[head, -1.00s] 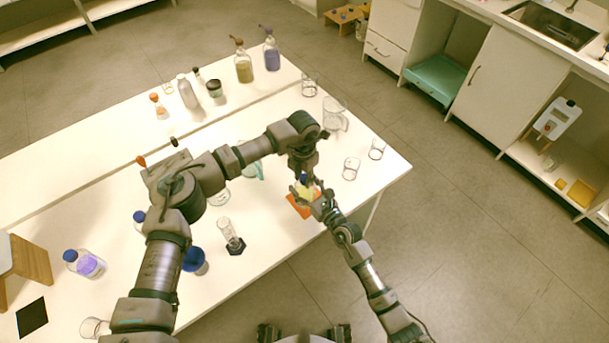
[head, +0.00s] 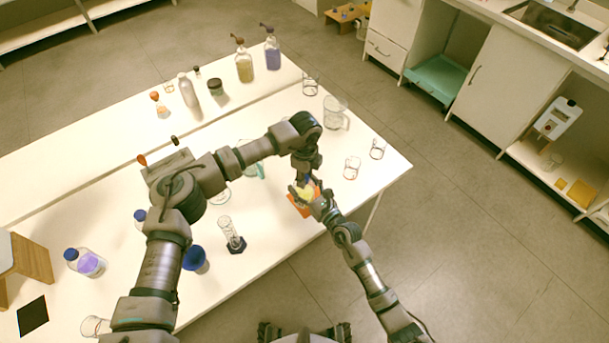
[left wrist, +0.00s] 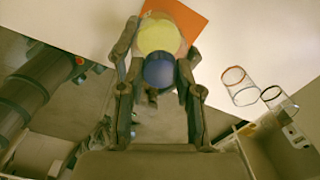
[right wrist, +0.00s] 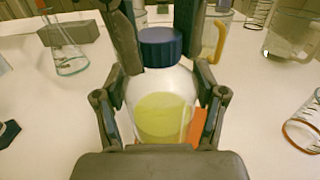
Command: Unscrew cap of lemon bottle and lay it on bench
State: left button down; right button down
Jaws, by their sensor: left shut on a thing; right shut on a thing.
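The lemon bottle (right wrist: 165,110) is clear with yellow liquid, and it stands upright between the fingers of my right gripper (right wrist: 163,115), which is shut on its body. Its blue cap (right wrist: 160,47) sits at the bottle's mouth; I cannot tell whether it is still threaded. My left gripper (left wrist: 158,62) comes from above and is shut on the cap, with a finger on each side. In the head view both grippers meet at the bottle (head: 306,194) over an orange mat (head: 295,208). The bottle's base is hidden.
Two small beakers (head: 352,168) and a larger beaker (head: 335,113) stand right of and behind the grippers. A cylinder on a dark base (head: 235,244) stands to the left. The bench's front right edge (head: 385,195) is close; bare bench shows around the small beakers.

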pick_arm(q)
jog(key=shift+s+f, duration=0.1)
pick_arm(e)
jog(key=shift+w+d+f, duration=0.1)
jog(key=shift+w+d, duration=0.05)
jog(key=shift+d, duration=0.15)
pick_arm(q)
jog(key=c, duration=0.8)
grip_release()
